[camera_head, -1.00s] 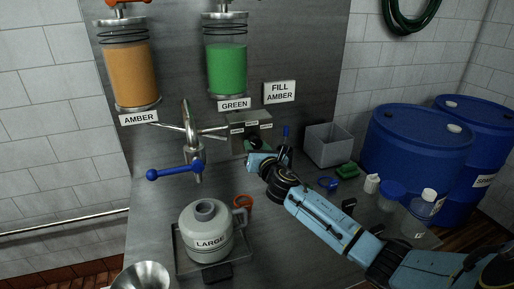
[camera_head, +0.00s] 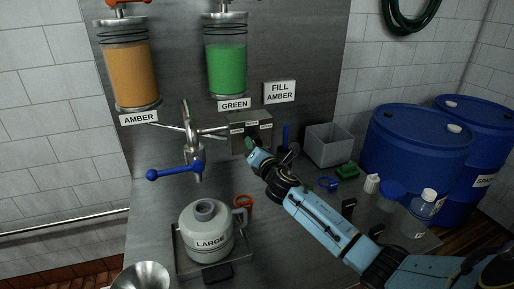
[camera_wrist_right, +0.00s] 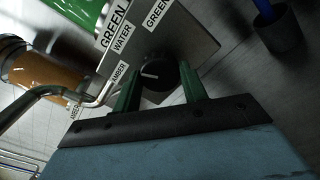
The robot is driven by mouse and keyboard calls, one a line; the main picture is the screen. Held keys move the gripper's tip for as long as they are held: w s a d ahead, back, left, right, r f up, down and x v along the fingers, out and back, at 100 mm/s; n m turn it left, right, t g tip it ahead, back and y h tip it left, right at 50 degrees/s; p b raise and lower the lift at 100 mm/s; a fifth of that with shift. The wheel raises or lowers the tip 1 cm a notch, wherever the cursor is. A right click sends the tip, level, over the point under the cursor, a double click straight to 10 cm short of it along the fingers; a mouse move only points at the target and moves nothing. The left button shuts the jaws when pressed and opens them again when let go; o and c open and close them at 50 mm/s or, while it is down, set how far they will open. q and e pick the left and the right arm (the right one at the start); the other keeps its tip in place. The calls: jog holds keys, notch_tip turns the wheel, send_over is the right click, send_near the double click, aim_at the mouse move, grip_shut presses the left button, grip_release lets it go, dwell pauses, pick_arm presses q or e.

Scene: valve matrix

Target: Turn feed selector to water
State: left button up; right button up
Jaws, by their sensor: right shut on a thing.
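The feed selector is a grey box (camera_head: 252,127) on the steel back panel, below the GREEN cylinder. In the right wrist view its round black knob (camera_wrist_right: 160,76) has a short white pointer mark. AMBER (camera_wrist_right: 120,72), WATER (camera_wrist_right: 122,40) and GREEN (camera_wrist_right: 158,12) labels run along the box. The pointer lies roughly toward the AMBER side; its exact setting is hard to tell. My right gripper (camera_head: 250,143) is at the front of the box. Its green fingers (camera_wrist_right: 159,72) are shut on the knob, one on each side. My left gripper is out of view.
A tap with a blue lever (camera_head: 175,171) hangs left of the selector, above a grey LARGE jug (camera_head: 206,235). An upright blue handle (camera_head: 285,137) and a grey bin (camera_head: 328,146) stand close to the right of my gripper. Blue drums (camera_head: 415,145) are farther right.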

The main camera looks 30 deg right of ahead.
jog(key=m, duration=0.4)
jog(key=shift+m, duration=0.3)
dwell(0.3)
jog(key=o, duration=1)
jog(key=shift+c, duration=0.2)
jog(key=v, duration=1.3)
jog(key=shift+s+b, duration=0.2)
jog(key=shift+b, duration=0.1)
jog(key=shift+f, duration=0.1)
